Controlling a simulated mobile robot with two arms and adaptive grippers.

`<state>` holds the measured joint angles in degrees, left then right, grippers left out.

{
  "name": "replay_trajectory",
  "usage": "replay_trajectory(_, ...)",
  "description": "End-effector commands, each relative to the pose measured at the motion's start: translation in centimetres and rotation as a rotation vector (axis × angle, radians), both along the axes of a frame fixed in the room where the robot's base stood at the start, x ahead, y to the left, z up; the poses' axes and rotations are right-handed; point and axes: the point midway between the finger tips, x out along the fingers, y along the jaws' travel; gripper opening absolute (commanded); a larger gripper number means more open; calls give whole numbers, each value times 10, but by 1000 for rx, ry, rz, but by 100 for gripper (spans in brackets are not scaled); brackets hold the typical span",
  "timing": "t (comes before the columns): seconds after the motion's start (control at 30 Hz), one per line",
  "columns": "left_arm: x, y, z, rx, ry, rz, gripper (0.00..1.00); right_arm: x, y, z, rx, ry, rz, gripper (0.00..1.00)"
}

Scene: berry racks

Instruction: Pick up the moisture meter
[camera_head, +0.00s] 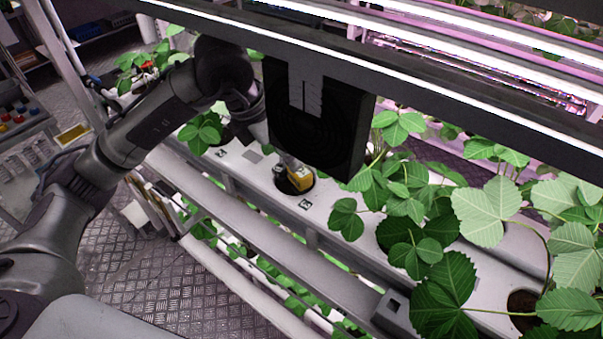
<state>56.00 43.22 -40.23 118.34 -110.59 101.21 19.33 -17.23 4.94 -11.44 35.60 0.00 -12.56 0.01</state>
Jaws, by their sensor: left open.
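The moisture meter (301,180) is a small yellow thing at a round planting hole in the white growing gutter, near the middle of the head view. My left arm reaches in from the left, and its wrist bends down towards the meter. My left gripper (287,166) is open, close above and beside the meter. Its fingers are small and partly hidden behind a black panel, so I cannot tell whether they touch the meter. My right gripper is not in view.
The black panel (318,125) hangs just above the meter, below a lit beam (400,88). Strawberry plants (405,185) crowd the white gutter (330,198) to the right. A crop rail runs in front. The metal floor (190,290) at lower left is clear.

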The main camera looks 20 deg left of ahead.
Motion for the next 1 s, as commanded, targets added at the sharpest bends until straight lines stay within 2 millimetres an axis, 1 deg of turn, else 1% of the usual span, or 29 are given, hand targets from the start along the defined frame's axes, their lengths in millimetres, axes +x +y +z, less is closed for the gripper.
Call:
replay_trajectory(0.07, 3, -4, -14, -1, 6, -1, 60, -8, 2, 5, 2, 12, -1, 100)
replay_trajectory(0.17, 9, -8, -27, -1, 3, -1, 60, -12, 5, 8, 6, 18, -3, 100)
replay_trajectory(0.23, 11, -9, -34, -2, 3, -1, 60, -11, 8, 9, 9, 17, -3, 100)
replay_trajectory(0.33, 13, -10, -38, -1, 1, 1, 60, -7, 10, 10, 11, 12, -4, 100)
replay_trajectory(0.47, 17, -14, -49, -1, 5, -2, 60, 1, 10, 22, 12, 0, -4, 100)
replay_trajectory(0.57, 22, -18, -63, -1, 6, -1, 60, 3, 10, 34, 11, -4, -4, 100)
replay_trajectory(0.6, 25, -19, -69, -1, 5, -1, 60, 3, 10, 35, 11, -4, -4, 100)
replay_trajectory(0.7, 28, -22, -81, -2, 4, -1, 60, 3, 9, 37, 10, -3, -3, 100)
replay_trajectory(0.8, 30, -22, -85, -1, 0, -1, 60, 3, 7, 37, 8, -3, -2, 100)
replay_trajectory(0.97, 30, -22, -86, -1, -2, -1, 60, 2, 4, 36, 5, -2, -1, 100)
replay_trajectory(1.0, 30, -22, -86, -1, -2, -1, 59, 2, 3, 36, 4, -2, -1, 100)
